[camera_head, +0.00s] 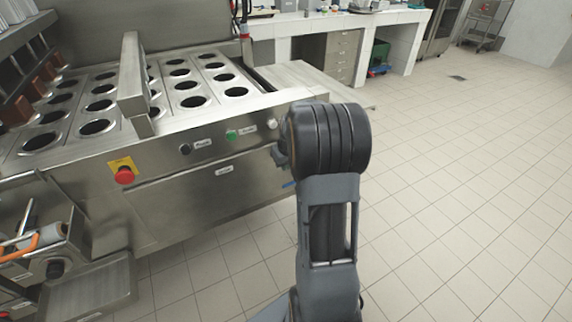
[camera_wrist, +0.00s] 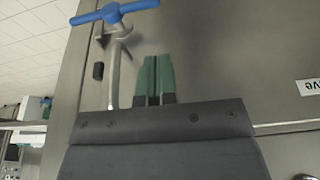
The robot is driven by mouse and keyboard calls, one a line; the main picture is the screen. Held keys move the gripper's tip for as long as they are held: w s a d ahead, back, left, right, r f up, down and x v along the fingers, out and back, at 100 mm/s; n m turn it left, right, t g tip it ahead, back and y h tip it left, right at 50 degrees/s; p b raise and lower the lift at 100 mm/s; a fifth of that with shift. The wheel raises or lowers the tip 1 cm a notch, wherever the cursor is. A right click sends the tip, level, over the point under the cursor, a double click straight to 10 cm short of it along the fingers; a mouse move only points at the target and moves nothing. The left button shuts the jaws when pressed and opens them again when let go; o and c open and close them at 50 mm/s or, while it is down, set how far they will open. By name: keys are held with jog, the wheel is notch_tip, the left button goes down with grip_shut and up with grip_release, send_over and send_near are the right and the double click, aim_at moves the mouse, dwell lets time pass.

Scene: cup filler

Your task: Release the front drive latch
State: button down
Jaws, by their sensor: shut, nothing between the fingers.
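The latch, with a blue T-shaped handle (camera_wrist: 113,12) on a bent metal rod, stands on the steel front panel (camera_wrist: 220,60) in the wrist view. In the head view only a small blue bit of the handle (camera_head: 289,184) shows, left of my arm. My gripper (camera_wrist: 157,60) has green fingers that are together and empty. They point at the panel, beside the rod and apart from the handle in the picture; I cannot tell how far off the panel they are.
A white label (camera_wrist: 312,87), upside down, is on the panel. The cup filler (camera_head: 170,135) has rows of round holes, knobs and a red emergency button (camera_head: 124,175). A steel shelf (camera_head: 315,80) juts out behind my arm. The tiled floor (camera_head: 460,180) at right is clear.

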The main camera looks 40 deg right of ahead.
aim_at(283, 186)
jog(key=x, duration=0.3)
jog(key=b+x, duration=0.1)
jog(key=x, duration=0.4)
jog(key=shift+s+f, duration=0.25)
jog(key=shift+f, duration=0.2)
jog(key=shift+f+b, duration=0.35)
jog(key=shift+f, duration=0.4)
jog(key=shift+f, duration=0.1)
